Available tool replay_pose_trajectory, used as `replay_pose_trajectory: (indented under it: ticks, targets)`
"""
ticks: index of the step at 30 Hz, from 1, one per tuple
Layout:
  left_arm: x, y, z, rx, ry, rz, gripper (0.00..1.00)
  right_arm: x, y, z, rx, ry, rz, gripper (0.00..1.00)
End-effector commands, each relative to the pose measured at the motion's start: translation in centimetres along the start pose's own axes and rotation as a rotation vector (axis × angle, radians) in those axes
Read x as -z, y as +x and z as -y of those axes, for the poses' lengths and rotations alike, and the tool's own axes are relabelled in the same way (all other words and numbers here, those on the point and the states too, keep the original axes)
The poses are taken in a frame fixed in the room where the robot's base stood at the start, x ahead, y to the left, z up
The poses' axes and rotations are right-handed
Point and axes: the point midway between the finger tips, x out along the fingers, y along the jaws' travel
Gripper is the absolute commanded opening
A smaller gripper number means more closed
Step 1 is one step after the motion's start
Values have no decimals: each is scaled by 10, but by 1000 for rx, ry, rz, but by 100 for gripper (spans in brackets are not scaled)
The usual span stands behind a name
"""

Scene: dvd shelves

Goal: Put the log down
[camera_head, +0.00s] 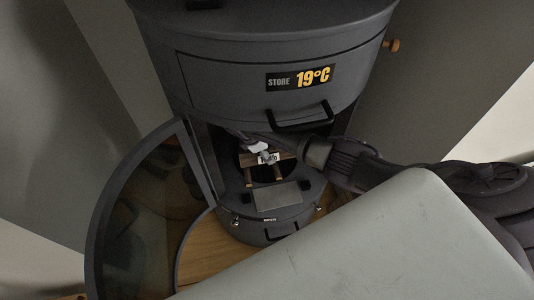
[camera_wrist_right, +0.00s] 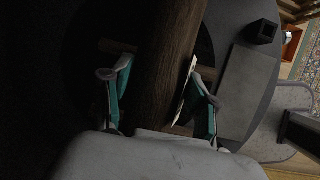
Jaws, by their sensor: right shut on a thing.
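The dark stove (camera_head: 270,50) stands with its curved glass door (camera_head: 140,215) swung open to the left. My right arm reaches from the right into its opening. My right gripper (camera_wrist_right: 157,72) is closed around a brown log (camera_wrist_right: 172,45), with a teal-padded finger on each side of it in the wrist view. In the head view the gripper is small and dim inside the opening, beside a small white label (camera_head: 268,158). Wooden pieces lie under the log; whether it touches them is unclear. My left gripper is not in view.
A flat grey plate (camera_head: 278,195) lies at the front of the opening. Wooden floor (camera_head: 215,250) shows below, and a patterned rug (camera_wrist_right: 309,65) at the right.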

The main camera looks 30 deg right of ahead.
Motion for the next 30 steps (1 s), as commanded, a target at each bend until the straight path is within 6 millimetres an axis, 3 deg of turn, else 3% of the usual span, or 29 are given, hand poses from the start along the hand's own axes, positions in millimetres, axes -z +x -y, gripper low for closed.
replay_pose_trajectory:
  ticks: [3,15,16,20,30]
  targets:
    - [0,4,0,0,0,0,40,6,12,1,-1,0,-1,16]
    - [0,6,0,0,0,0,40,8,17,1,-1,0,-1,16]
    - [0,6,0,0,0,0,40,8,17,2,-1,0,-1,61]
    - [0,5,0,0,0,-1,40,7,17,2,-1,0,-1,83]
    - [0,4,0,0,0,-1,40,7,15,1,-1,0,-1,85]
